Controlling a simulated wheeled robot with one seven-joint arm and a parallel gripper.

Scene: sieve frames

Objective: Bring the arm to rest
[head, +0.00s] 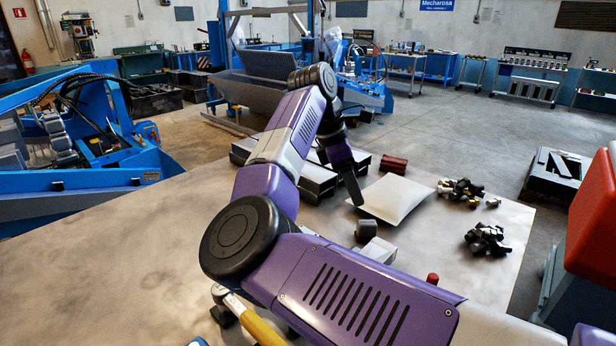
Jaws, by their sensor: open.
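My arm, purple and grey with black joints, reaches from the lower right over the table (120,240), bends up and then points down. My gripper (355,200) is at its far end, just left of a white flat pillow-like pad (398,198). One dark finger shows clearly; the other is mostly hidden. I see nothing held in it. I cannot tell whether the fingertip touches the table or the pad.
Grey boxes (316,180) and dark red cylinders (393,164) lie behind the gripper. A yellow-handled tool (262,328) lies at the front. The table's left is clear.

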